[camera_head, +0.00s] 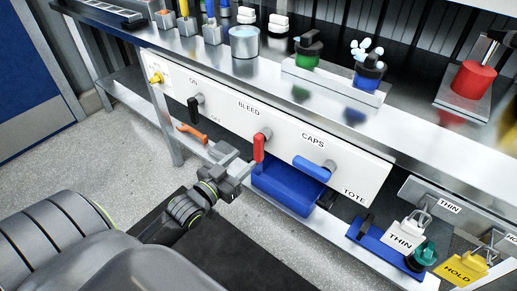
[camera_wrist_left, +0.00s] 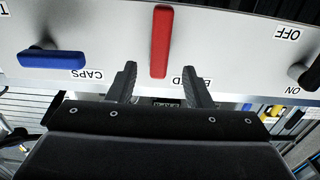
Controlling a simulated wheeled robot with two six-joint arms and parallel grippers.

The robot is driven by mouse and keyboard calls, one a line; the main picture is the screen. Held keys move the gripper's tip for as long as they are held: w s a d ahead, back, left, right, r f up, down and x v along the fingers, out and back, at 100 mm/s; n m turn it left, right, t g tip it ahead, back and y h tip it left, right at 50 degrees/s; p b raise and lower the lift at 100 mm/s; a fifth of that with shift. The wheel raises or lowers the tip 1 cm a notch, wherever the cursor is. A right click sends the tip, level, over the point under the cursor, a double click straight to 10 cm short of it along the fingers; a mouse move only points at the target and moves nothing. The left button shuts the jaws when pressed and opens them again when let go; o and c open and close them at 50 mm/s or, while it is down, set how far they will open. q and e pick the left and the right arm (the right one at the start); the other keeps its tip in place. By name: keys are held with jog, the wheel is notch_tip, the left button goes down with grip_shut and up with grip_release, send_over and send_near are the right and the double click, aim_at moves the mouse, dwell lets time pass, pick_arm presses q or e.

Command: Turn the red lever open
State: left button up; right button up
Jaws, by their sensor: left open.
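The red lever (camera_head: 259,147) hangs straight down from its pivot on the white panel (camera_head: 225,105), by the BLEED label. In the left wrist view the red lever (camera_wrist_left: 161,42) stands upright in the picture, ahead of the jaws and roughly between them. My left gripper (camera_head: 246,168) is just left of the lever's lower end in the head view. In the left wrist view the left gripper (camera_wrist_left: 160,85) has its two fingers spread apart with nothing held between them. I cannot tell whether a finger touches the lever. My right gripper is not in view.
A black lever (camera_head: 195,108) is left of the red one, and a blue lever (camera_head: 312,168) is right, by CAPS. A blue tote (camera_head: 287,190) sits below the panel. An orange-handled tool (camera_head: 192,132) lies on the lower shelf. Cups and bottles stand on the bench above.

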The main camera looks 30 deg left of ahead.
aim_at(256, 149)
pick_arm(q)
jog(key=w, duration=0.2)
jog(key=w+b, duration=0.1)
jog(key=w, duration=0.5)
jog(key=shift+d, duration=0.35)
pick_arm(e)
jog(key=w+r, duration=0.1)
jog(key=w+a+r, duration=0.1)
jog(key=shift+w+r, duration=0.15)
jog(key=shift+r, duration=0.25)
pick_arm(q)
jog(key=shift+c, duration=0.2)
grip_shut()
